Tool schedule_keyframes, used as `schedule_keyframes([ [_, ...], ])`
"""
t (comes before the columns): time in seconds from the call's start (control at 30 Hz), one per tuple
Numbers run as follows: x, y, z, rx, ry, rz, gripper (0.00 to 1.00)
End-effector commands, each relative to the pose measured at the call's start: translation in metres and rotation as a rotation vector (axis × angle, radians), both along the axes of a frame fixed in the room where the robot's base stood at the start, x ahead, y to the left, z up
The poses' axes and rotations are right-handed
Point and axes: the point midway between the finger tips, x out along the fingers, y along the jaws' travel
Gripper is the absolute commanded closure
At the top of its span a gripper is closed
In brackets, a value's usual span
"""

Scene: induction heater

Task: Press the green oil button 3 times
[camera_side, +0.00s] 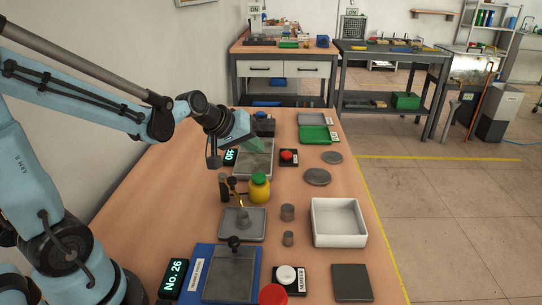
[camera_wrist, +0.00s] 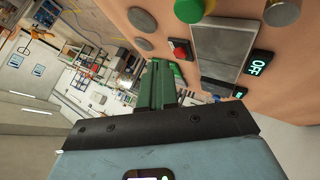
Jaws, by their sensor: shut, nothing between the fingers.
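The green oil button (camera_side: 259,178) is the round green top of a small yellow bottle (camera_side: 259,191) that stands upright mid-table in the side view. The green top also shows at the upper edge of the wrist view (camera_wrist: 188,10), partly cut off. My gripper (camera_side: 258,143) has green fingers and hangs above the grey plate, farther back on the table than the bottle. It is shut and empty, and apart from the button. In the wrist view my gripper (camera_wrist: 160,72) shows its fingers together, pointing away from the camera.
A black torch-like fitting (camera_side: 224,187) stands just left of the bottle. A red button (camera_side: 288,156) and an OFF display (camera_side: 230,156) flank the grey plate (camera_side: 256,165).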

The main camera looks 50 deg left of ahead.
Motion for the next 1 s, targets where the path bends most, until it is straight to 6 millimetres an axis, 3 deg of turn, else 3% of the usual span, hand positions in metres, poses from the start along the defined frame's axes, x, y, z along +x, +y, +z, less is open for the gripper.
schedule_keyframes([
  [0.4,0.0,0.0,0.001,0.0,0.0,0.0,1.0],
  [0.7,0.0,0.0,0.031,0.0,0.0,0.0,1.0],
  [1.0,0.0,0.0,0.038,0.0,0.0,0.0,1.0],
])
